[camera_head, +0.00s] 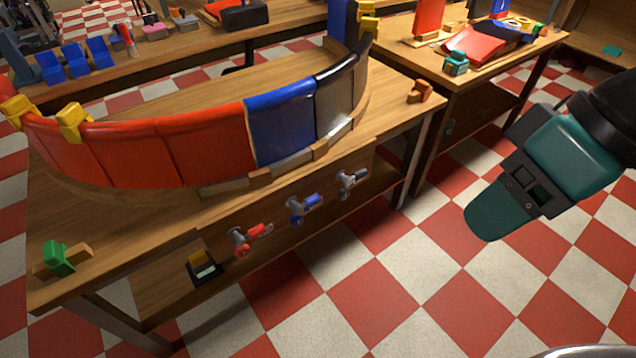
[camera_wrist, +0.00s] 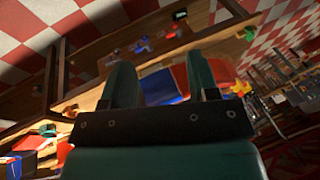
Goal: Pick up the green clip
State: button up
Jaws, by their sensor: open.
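The green clip (camera_head: 57,257) sits on a small wooden block near the front left corner of the wooden workbench (camera_head: 120,240) in the head view. My gripper (camera_head: 484,218) is at the right of the head view, above the checkered floor and well apart from the clip. In the wrist view my gripper (camera_wrist: 160,78) shows two separated teal fingers with nothing held between them.
A curved wall of red, blue and dark panels (camera_head: 205,140) stands on the bench, with yellow clips (camera_head: 75,122) on it. Red, blue and grey tools (camera_head: 304,207) hang on the bench front. An orange clip (camera_head: 419,91) sits at the bench's right end. Open floor (camera_head: 400,275) lies between.

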aim_at(54, 254)
jog(key=u, duration=2.2)
jog(key=i, duration=0.95)
jog(key=z, duration=0.25)
